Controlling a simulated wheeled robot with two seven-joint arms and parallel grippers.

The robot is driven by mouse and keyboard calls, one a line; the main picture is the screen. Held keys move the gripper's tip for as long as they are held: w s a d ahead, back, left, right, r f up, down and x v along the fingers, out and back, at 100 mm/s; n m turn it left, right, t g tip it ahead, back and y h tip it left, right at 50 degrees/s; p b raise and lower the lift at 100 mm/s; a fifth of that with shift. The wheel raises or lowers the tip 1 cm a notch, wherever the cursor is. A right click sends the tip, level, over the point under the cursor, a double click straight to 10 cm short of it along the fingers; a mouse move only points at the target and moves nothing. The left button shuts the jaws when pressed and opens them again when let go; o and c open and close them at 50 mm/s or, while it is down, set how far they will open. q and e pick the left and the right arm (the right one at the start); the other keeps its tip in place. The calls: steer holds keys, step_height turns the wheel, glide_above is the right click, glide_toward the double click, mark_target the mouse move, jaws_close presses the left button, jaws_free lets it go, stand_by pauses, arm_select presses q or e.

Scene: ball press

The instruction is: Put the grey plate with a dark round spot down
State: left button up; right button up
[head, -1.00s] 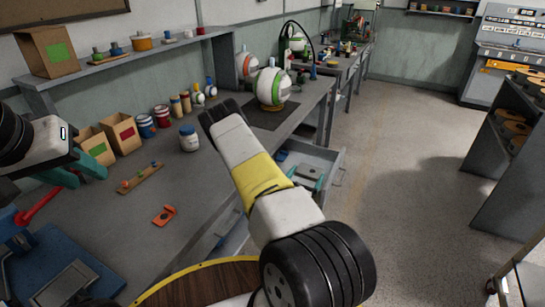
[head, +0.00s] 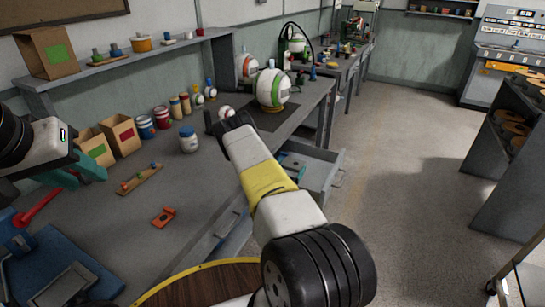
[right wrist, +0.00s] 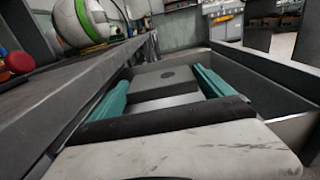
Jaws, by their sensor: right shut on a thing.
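The grey plate with a dark round spot (right wrist: 166,74) lies flat between the two teal fingers of my right gripper (right wrist: 164,88) in the right wrist view. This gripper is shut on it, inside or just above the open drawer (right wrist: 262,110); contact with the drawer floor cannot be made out. In the head view, the right gripper (head: 292,162) is partly hidden behind my right arm, over the drawer (head: 322,170). My left gripper (head: 82,172) is above the bench at the left, its teal fingers apart, with nothing seen between them.
A white ball with green stripes (head: 272,89) stands on a dark mat on the bench (head: 190,215). A blue press with a red lever (head: 38,207) is at the left. Boxes and jars line the wall. Open floor (head: 405,190) lies right of the drawer.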

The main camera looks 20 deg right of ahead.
steer(key=shift+f, duration=0.2)
steer(key=shift+f, duration=0.3)
steer(key=o, duration=1.5)
steer(key=shift+o, duration=0.2)
